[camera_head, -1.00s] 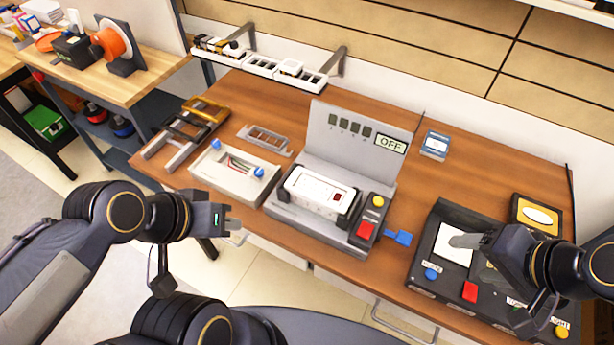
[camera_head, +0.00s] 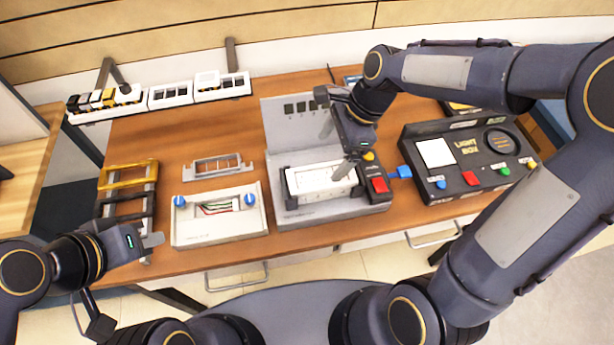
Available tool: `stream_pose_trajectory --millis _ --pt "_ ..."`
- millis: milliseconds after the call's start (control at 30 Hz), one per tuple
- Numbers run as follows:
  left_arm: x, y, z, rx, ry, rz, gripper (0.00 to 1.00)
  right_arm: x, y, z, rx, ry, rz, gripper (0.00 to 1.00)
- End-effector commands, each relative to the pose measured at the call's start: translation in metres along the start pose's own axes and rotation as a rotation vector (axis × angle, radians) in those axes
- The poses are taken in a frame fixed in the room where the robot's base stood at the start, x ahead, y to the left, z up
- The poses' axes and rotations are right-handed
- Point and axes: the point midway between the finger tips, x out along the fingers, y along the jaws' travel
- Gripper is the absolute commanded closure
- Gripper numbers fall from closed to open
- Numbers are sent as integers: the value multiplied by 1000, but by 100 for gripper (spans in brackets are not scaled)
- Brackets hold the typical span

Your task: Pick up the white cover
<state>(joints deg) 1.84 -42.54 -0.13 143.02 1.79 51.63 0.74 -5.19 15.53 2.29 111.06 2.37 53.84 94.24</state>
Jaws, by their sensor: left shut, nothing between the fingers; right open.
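A white rectangular piece, likely the white cover (camera_head: 312,180), lies in the grey station (camera_head: 305,213) with the upright back panel. My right gripper (camera_head: 335,152) is open above the right end of this piece. One finger points down over its right end and the other is farther back, before the panel. I cannot tell whether a finger touches the piece. My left gripper (camera_head: 152,241) is shut and empty at the table's front left, beside the dark frames.
A white box with blue knobs (camera_head: 218,228) stands left of the station. A grey bracket (camera_head: 218,165) and a gold frame (camera_head: 128,174) lie behind and left. A black light box (camera_head: 465,155) stands right. White trays (camera_head: 170,97) line the back.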

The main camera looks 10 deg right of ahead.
Motion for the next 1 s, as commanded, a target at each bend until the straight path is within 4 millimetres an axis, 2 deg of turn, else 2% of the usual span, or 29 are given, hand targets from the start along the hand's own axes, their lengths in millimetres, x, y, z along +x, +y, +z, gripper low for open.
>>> stream_pose_trajectory --millis 500,633,833,867,1000 --pt "-4 2 -2 0 0 0 100 65 -1 -15 0 0 5 11" --pt "-4 2 -2 0 0 0 100 74 -1 -15 -1 0 2 11" --pt "-4 2 -2 0 0 0 100 74 -2 -15 -1 0 0 11" --pt "-4 2 -2 0 0 0 100 74 -2 -15 -1 0 0 12" --pt "-4 2 -2 0 0 0 100 74 -2 -15 -1 0 0 31"
